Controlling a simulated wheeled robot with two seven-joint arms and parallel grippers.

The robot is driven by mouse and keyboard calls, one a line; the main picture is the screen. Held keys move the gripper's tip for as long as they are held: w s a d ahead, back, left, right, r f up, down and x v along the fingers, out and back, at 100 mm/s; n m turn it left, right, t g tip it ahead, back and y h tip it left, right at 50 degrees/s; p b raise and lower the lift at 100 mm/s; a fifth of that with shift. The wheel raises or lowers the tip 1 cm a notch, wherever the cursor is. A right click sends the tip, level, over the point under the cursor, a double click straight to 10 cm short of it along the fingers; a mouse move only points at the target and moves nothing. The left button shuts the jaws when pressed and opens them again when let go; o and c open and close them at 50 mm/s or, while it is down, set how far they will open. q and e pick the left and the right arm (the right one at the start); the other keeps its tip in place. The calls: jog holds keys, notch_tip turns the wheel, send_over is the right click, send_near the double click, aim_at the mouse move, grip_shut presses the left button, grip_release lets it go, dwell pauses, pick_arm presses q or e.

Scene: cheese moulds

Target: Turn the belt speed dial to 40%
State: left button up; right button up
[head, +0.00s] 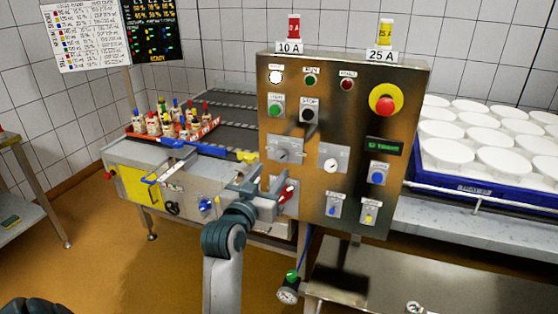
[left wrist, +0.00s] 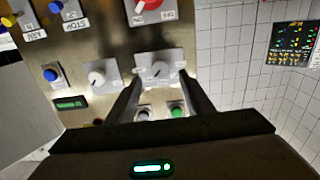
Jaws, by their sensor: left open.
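The steel control panel (head: 345,110) carries two round dials on grey plates. The left dial (head: 284,154) has a grey knob. The right dial (head: 332,165) has a pale knob. Their labels are too small to read, so I cannot tell by name which is the belt speed dial. My left gripper (head: 268,180) is open, just below the left dial in the head view. In the left wrist view, turned upside down, that left dial (left wrist: 158,70) shows between and beyond the open fingertips (left wrist: 163,84); contact cannot be made out. The right dial (left wrist: 97,77) lies beside them. My right gripper is out of view.
A red-handled switch (head: 286,191) sits close below the left dial. Green (head: 276,111) and black (head: 309,114) buttons are above it. A red emergency button (head: 385,100) is at the upper right. A conveyor with an orange crate (head: 205,132) stands left; a blue tray (head: 490,187) of white moulds stands right.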

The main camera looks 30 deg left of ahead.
aim_at(281, 159)
pick_arm(q)
jog(key=x, duration=0.5)
jog(key=shift+w+a+p, duration=0.1)
jog(key=shift+w+p, duration=0.25)
jog(key=shift+w+a, duration=0.15)
jog(key=shift+w, duration=0.6)
jog(key=c, duration=1)
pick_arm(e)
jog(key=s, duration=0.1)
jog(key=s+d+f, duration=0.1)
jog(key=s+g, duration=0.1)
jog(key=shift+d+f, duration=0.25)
